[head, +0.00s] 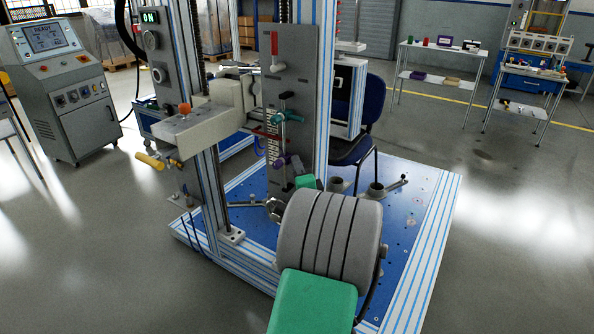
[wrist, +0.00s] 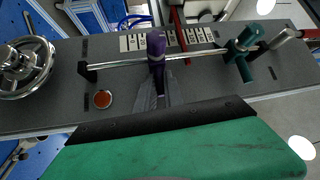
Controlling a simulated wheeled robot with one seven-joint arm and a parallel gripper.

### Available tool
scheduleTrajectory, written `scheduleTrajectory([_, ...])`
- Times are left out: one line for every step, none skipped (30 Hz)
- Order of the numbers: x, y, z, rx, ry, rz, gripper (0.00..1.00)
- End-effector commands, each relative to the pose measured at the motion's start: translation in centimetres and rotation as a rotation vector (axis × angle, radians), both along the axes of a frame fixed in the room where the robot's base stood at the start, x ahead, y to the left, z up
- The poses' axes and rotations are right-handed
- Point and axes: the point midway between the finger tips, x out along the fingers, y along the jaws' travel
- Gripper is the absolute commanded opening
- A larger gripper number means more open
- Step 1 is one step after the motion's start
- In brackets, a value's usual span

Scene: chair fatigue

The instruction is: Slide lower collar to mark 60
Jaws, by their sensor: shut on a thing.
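The lower collar is purple (head: 281,160) and sits on the thin vertical rod in front of the grey plate (head: 295,75). The upper collar is teal (head: 289,117), higher on the same rod. In the wrist view the rod runs sideways, with the purple collar (wrist: 156,46) left of the teal collar (wrist: 241,52). My gripper (wrist: 157,74) is shut on the purple collar, its dark fingers partly hidden by the green part below.
A metal handwheel (wrist: 24,66) stands left of the rod in the wrist view. A red-orange button (wrist: 103,99) is on the plate. In the head view a white block with an orange knob (head: 184,109) juts out left of the plate. A blue chair (head: 372,115) stands behind.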

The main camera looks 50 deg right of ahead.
Motion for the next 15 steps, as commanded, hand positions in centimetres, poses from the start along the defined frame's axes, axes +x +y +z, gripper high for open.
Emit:
scheduleTrajectory([0.01, 0.01, 0.46, -0.001, -0.001, 0.000, 0.00])
scheduleTrajectory([0.01, 0.01, 0.36, -0.001, -0.001, 0.000, 0.00])
scheduleTrajectory([0.01, 0.00, 0.23, -0.001, -0.001, 0.000, 0.00])
scheduleTrajectory([0.01, 0.01, 0.20, -0.001, -0.001, 0.000, 0.00])
scheduleTrajectory([0.01, 0.01, 0.20, -0.001, -0.001, 0.000, 0.00])
scheduleTrajectory([0.01, 0.00, 0.20, -0.001, -0.001, 0.000, 0.00])
scheduleTrajectory([0.01, 0.00, 0.20, -0.001, -0.001, 0.000, 0.00])
scheduleTrajectory([0.01, 0.00, 0.20, -0.001, -0.001, 0.000, 0.00])
scheduleTrajectory([0.01, 0.00, 0.19, -0.001, -0.001, 0.000, 0.15])
scheduleTrajectory([0.01, 0.00, 0.19, -0.001, -0.001, 0.000, 0.18])
scheduleTrajectory([0.01, 0.00, 0.18, -0.001, -0.001, 0.000, 0.20])
scheduleTrajectory([0.01, 0.01, 0.17, -0.001, -0.001, 0.000, 0.24])
scheduleTrajectory([0.01, 0.00, 0.15, 0.000, 0.000, 0.000, 0.26])
scheduleTrajectory([0.01, 0.01, 0.14, 0.000, 0.000, 0.000, 0.28])
scheduleTrajectory([0.01, 0.01, 0.13, 0.000, 0.000, 0.000, 0.32])
